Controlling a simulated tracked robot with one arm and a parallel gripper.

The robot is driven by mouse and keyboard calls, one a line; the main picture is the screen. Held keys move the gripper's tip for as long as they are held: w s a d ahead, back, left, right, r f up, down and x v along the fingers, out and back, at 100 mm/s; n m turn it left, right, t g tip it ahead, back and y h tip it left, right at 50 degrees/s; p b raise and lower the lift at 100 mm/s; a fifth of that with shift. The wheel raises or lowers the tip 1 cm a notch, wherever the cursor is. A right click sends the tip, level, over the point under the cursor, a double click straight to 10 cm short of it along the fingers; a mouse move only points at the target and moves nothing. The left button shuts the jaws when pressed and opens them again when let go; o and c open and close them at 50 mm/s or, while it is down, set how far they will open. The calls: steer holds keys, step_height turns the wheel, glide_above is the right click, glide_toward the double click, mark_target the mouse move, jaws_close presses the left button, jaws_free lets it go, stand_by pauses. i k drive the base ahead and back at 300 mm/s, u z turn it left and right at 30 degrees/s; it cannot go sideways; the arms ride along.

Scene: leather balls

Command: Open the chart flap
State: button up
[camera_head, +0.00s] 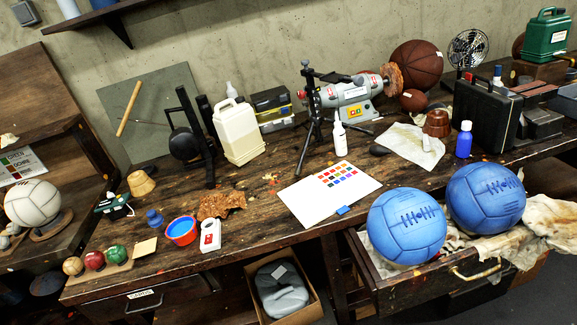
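The chart (352,184) is a white card with rows of small coloured squares, lying on the front middle of the dark wooden workbench. A plain white panel (300,204) adjoins it on the left; I cannot tell whether this panel is the flap or part of the same sheet. A small blue tab (344,211) sits at the card's front edge. My gripper is not in view.
Two blue leather balls (406,226) (486,197) rest in an open drawer (420,288) in front. A black tripod (313,105), a white bottle (340,139) and a grey grinder (352,97) stand behind the chart. A red-rimmed bowl (181,231) is left.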

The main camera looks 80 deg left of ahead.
mark_target(311, 201)
steer(key=u, duration=1.45)
steer(key=k, duration=1)
steer(key=u, duration=0.25)
steer(key=i, duration=1)
steer(key=u, duration=0.05)
steer(key=k, duration=0.6)
steer(key=z, duration=0.3)
steer(key=i, duration=1.05)
steer(key=z, duration=0.05)
